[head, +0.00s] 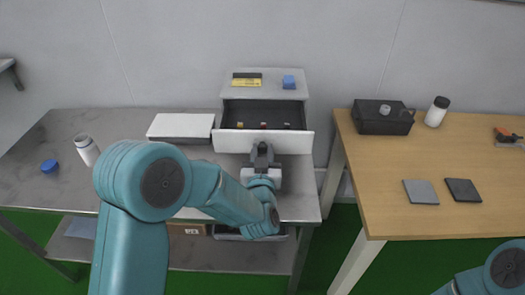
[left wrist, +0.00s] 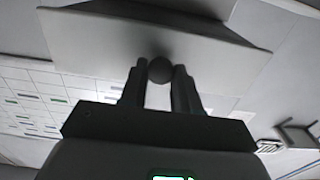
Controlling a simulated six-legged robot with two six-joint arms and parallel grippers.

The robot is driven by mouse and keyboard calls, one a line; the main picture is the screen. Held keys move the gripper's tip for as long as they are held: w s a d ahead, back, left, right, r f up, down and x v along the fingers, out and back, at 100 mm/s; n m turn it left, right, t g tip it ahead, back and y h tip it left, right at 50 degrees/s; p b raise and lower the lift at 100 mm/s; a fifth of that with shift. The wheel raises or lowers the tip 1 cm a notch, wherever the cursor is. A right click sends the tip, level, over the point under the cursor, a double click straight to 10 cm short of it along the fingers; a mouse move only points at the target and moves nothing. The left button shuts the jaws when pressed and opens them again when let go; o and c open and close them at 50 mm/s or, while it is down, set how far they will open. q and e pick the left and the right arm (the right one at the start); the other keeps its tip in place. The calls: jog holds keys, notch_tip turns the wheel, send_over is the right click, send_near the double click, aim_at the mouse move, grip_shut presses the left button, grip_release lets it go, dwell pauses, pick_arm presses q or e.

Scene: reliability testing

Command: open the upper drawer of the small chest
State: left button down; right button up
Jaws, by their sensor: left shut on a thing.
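The small chest (head: 262,76) stands on the grey metal table against the wall. Its upper drawer (head: 232,141) is pulled out, and its dark inside shows with a few small coloured items in it. My left gripper (head: 262,152) is at the middle of the drawer's white front. In the left wrist view the fingers (left wrist: 160,85) are shut on the round dark knob (left wrist: 160,69) of the drawer front (left wrist: 215,55). The chest below the drawer is mostly hidden by the drawer and my left arm. My right gripper is out of view.
A wooden table (head: 430,150) holding a black case (head: 381,120) stands right.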

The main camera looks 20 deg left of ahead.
pick_arm(q)
jog(key=shift+s, duration=0.15)
jog(key=c, duration=0.8)
grip_release()
jog(key=b+v, duration=1.3)
jog(key=v, duration=0.3)
